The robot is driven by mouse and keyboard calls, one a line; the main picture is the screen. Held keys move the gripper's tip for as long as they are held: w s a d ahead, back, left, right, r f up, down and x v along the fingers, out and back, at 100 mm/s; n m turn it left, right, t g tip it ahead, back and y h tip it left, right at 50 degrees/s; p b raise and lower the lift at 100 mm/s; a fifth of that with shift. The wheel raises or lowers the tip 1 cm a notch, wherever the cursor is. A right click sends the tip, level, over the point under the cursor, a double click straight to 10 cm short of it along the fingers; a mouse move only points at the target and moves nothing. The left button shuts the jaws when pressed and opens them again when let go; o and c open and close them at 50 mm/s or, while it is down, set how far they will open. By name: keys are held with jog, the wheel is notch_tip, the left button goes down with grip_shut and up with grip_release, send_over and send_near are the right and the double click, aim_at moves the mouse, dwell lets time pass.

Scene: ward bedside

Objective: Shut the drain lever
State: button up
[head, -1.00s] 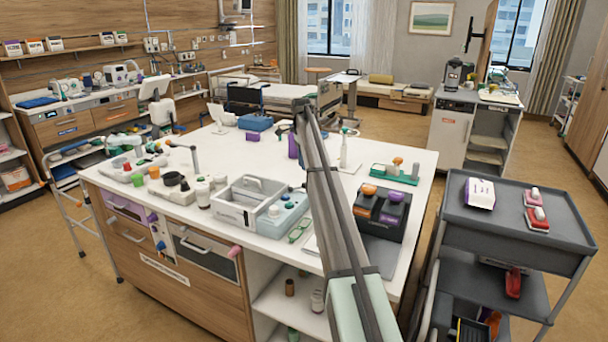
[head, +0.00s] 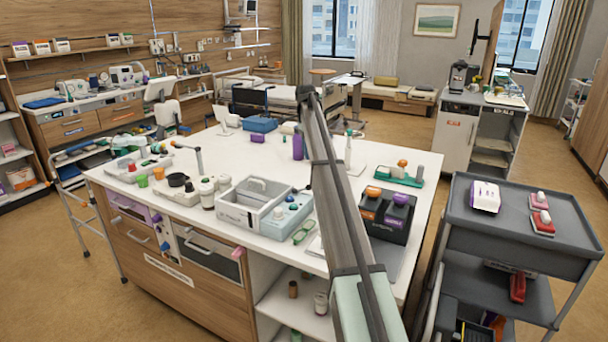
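I cannot tell for certain which part is the drain lever. Small coloured handles sit on the front of the island counter (head: 262,160): a purple one (head: 157,218), a blue one (head: 165,246) and a pink one (head: 238,253). Whether any of them is open or shut is too small to tell. My arm rises from the lower right across the counter to a dark joint near the top middle. My gripper is not visible in the head view, and the arm covers part of the counter behind it.
A grey and white open caddy (head: 250,208) stands at the counter's front. A black box with orange and purple tops (head: 386,214) is right of my arm. A green-based device (head: 399,176) is behind it. A grey trolley (head: 513,240) stands at right.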

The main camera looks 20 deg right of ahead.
send_over(302, 194)
jog(key=s+d, duration=0.1)
jog(key=s, duration=0.2)
jog(key=s+n+t, duration=0.1)
jog(key=n+t, duration=0.1)
jog(key=n, duration=0.9)
jog(key=w+f+n, duration=0.1)
jog(key=f+n, duration=0.3)
jog(key=n, duration=0.5)
jog(key=w+f+n+t, duration=0.1)
jog(key=f+n, duration=0.3)
jog(key=n, duration=0.5)
jog(key=w+a+f+n+t, duration=0.1)
jog(key=w+f+n, duration=0.1)
jog(key=f+n, duration=0.3)
jog(key=shift+w+n, duration=0.15)
jog(key=shift+n, duration=2.05)
jog(key=shift+c, duration=0.5)
grip_shut()
